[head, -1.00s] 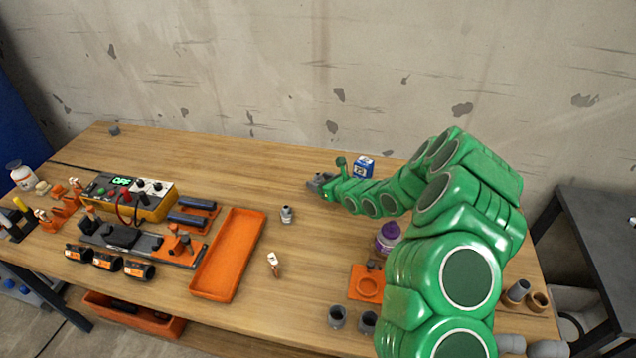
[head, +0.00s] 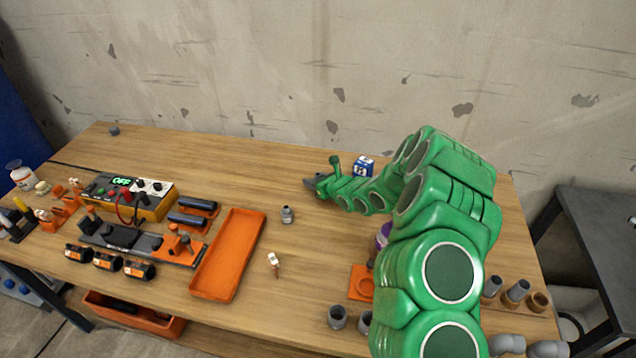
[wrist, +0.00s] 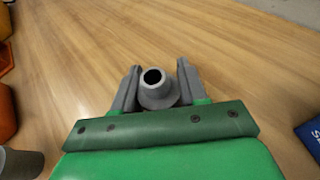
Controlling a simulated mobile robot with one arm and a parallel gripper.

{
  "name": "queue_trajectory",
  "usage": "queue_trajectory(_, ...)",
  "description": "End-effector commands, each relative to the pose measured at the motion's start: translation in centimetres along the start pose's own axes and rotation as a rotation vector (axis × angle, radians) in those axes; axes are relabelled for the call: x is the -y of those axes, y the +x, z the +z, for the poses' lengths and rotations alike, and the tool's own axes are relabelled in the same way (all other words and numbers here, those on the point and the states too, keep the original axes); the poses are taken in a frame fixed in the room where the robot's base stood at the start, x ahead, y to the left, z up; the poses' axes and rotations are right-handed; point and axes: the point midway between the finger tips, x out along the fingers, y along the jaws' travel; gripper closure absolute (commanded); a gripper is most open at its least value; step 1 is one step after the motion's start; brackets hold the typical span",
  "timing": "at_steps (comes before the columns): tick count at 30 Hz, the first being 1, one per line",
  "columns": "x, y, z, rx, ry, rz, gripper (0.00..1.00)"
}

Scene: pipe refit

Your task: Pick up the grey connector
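The grey connector (wrist: 158,92) is a short stepped pipe piece with a round hole in its upper end. In the wrist view it stands between the two grey fingers of my gripper (wrist: 159,86), near the palm. The fingers stand on both sides of it and look open, with only a very narrow gap, clearest on the right. In the head view my gripper (head: 312,183) is low over the back middle of the table, reaching left. The connector cannot be made out there.
A blue-and-white box (head: 364,166) stands behind my arm. A grey fitting (head: 287,214), a small white-tipped piece (head: 274,262) and an orange tray (head: 228,256) lie in front and left. Grey cups (head: 337,317) stand at the front.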

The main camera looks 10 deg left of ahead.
Motion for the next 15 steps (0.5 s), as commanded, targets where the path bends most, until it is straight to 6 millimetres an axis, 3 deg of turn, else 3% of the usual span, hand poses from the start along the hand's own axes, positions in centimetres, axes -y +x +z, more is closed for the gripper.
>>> queue_trajectory(10,0.0,-0.1,0.1,0.001,0.000,0.000,0.88)
queue_trajectory(15,0.0,-0.4,1.2,0.004,-0.001,0.000,0.88)
